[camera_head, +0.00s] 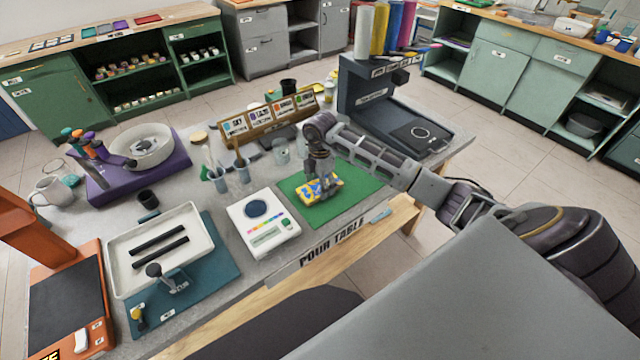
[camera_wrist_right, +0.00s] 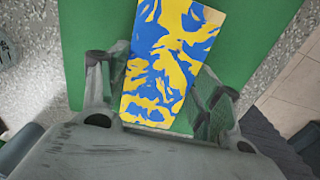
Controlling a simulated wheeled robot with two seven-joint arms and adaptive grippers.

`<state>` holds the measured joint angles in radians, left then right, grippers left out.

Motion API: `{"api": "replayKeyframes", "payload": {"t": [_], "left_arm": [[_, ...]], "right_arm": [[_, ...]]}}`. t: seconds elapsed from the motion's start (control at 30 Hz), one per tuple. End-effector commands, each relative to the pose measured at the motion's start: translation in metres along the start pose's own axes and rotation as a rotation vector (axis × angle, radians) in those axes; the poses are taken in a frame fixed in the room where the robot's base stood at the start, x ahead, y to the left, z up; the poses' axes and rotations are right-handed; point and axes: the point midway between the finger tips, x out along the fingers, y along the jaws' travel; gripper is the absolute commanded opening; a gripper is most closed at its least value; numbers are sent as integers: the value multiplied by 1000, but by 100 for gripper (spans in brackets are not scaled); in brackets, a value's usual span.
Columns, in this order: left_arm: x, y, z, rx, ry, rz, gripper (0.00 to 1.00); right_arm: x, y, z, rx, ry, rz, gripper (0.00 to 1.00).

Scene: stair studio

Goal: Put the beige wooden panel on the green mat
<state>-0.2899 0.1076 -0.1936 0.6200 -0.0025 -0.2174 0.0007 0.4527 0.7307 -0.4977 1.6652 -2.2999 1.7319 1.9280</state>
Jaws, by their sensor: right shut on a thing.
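The green mat (camera_head: 354,186) lies flat on the grey worktable, near its front edge. A small rectangular panel (camera_head: 311,193) with a blue and yellow swirled face is over the mat; no beige shows on that face. My right gripper (camera_head: 321,187) points down and is shut on this panel. In the right wrist view the panel (camera_wrist_right: 172,60) sits between the two fingers (camera_wrist_right: 158,95), with green mat (camera_wrist_right: 255,30) around it. The panel is at or just above the mat; I cannot tell whether it touches. My left gripper is not in view.
A white scale (camera_head: 263,222) stands just left of the mat. A labelled wooden rack (camera_head: 268,120) and cups (camera_head: 281,150) stand behind. A white tray (camera_head: 112,257) lies further left.

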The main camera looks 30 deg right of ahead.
Motion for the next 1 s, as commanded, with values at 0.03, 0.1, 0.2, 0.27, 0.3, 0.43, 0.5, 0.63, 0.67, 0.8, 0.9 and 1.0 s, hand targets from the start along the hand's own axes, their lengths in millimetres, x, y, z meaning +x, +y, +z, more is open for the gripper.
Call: {"api": "replayKeyframes", "payload": {"t": [0.03,0.1,0.2,0.27,0.3,0.43,0.5,0.63,0.67,0.8,0.9,1.0], "left_arm": [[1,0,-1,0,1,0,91],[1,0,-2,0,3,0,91],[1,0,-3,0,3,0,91],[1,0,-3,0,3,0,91],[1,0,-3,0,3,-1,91],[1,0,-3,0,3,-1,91],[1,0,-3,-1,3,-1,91],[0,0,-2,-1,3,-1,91],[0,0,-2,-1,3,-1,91],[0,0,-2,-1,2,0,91],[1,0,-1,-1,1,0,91],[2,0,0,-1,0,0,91]], "right_arm": [[1,0,0,0,0,0,33],[1,0,0,0,0,0,70],[1,0,0,0,0,0,83],[1,0,0,0,0,0,85],[1,0,0,0,0,0,85],[1,0,0,0,0,0,85],[1,0,0,0,0,0,85],[0,0,0,0,0,0,85],[0,0,0,0,0,0,85],[-7,0,0,0,-1,1,85],[-16,1,0,-1,0,3,85],[-28,1,1,0,-2,3,85]]}}
